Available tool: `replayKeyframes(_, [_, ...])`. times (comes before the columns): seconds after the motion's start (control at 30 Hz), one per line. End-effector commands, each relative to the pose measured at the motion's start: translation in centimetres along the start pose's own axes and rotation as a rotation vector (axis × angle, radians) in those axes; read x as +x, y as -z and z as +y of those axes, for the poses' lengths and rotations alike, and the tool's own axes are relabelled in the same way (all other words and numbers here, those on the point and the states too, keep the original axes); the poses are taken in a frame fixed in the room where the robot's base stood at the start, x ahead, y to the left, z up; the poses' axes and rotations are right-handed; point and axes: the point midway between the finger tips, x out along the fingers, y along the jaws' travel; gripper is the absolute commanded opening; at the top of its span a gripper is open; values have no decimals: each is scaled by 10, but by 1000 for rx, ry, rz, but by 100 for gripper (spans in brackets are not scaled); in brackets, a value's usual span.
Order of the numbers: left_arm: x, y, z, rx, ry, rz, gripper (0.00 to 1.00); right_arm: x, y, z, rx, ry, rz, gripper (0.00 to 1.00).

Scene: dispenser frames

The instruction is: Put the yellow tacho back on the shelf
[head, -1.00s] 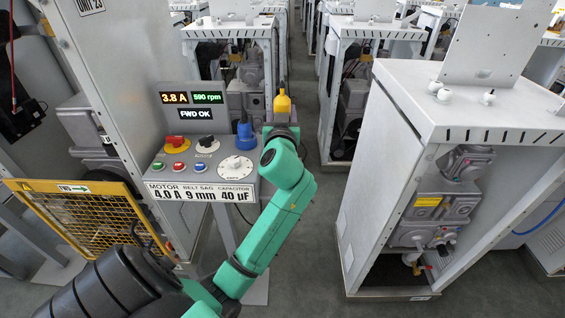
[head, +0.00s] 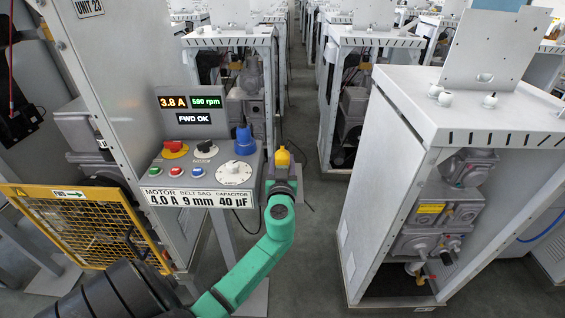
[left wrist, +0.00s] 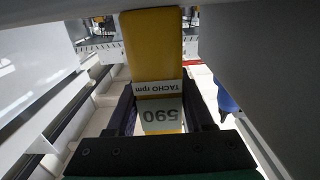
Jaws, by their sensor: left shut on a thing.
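The yellow tacho (head: 282,157) is upright in my left gripper (head: 283,172), just right of the grey control panel (head: 205,152). In the left wrist view the tacho (left wrist: 152,48) sits between the two dark fingers of the left gripper (left wrist: 158,108), which is shut on it. Its label reads "TACHO rpm" and its display reads 590, upside down in this view. I cannot make out the shelf with certainty. My right gripper is not in view.
A blue tool (head: 244,142) stands at the panel's right rear, close to the tacho. The panel carries knobs, buttons and a dial (head: 234,169). A yellow mesh guard (head: 90,228) is at left. An open-fronted white machine (head: 390,190) stands right, with grey floor between.

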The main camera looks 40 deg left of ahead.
Motion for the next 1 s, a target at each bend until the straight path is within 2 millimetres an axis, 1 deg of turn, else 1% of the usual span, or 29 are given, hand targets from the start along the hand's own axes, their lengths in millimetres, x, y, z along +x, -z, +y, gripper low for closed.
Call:
replayKeyframes(0.03, [0,-2,0,-1,0,0,56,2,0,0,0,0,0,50])
replayKeyframes(0.07, [0,0,0,-1,0,0,68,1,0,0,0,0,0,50])
replayKeyframes(0.1, [0,0,0,-1,0,0,82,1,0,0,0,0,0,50])
replayKeyframes(0.4, [0,1,0,-1,0,1,82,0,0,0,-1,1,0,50])
replayKeyframes(0.5, [0,7,0,1,0,1,82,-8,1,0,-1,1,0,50])
replayKeyframes(0.53, [-3,3,0,-1,-1,0,82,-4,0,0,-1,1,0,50])
replayKeyframes(0.67, [-28,-2,0,-3,-2,-2,82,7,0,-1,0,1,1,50])
replayKeyframes(0.9, [-88,-3,0,-3,0,-1,82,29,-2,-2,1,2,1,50])
replayKeyframes(1.0, [-107,-2,0,-2,0,0,82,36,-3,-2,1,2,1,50])
